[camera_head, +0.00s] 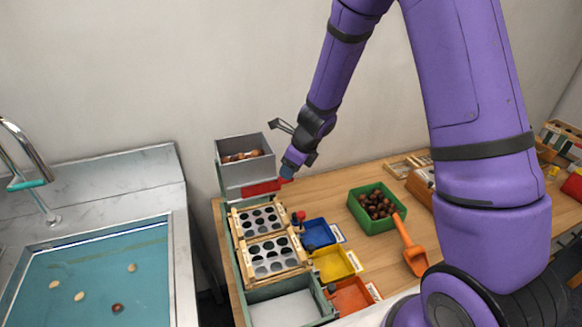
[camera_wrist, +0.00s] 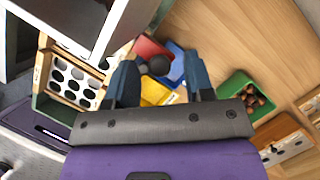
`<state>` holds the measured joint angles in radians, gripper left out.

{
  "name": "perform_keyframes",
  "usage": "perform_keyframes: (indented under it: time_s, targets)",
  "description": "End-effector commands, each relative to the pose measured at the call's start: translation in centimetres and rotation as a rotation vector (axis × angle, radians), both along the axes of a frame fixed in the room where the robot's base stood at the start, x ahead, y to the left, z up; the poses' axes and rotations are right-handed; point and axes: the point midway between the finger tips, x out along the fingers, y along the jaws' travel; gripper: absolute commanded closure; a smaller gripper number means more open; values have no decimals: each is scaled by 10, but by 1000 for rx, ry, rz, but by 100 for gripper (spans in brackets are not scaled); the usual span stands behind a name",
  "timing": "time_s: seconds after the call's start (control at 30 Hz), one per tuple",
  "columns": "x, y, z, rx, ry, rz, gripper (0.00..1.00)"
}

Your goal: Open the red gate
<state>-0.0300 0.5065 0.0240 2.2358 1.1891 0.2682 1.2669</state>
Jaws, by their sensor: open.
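The red gate (camera_head: 262,187) is a flat red piece at the lower front of a grey hopper (camera_head: 247,176) that holds chestnuts (camera_head: 241,156). A red piece that looks like the gate (camera_wrist: 148,47) also shows between my fingers in the wrist view, with dark rounded parts in front of it. My gripper (camera_head: 290,168) is just right of the hopper, close to the gate's right end. In the wrist view my gripper (camera_wrist: 160,78) has its two blue fingers apart with nothing held. I cannot tell whether a finger touches the gate.
A green bin (camera_head: 359,218) of chestnuts and an orange scoop (camera_head: 413,254) are to the right. A sink (camera_head: 165,240) is at left.

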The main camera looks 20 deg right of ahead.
Motion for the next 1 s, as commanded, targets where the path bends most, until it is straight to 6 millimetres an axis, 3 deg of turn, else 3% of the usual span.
perform_keyframes:
  time_s: [0.23, 0.43, 0.47, 0.67, 1.0]
  targets:
    - [0, 0, 0, 0, 0, 0, 52]
    - [0, 0, 0, 0, 0, 0, 98]
    - [0, 0, 0, 0, 0, 0, 100]
    - [0, -4, 0, 0, 0, -1, 100]
    - [0, -49, 0, 0, 0, -1, 100]
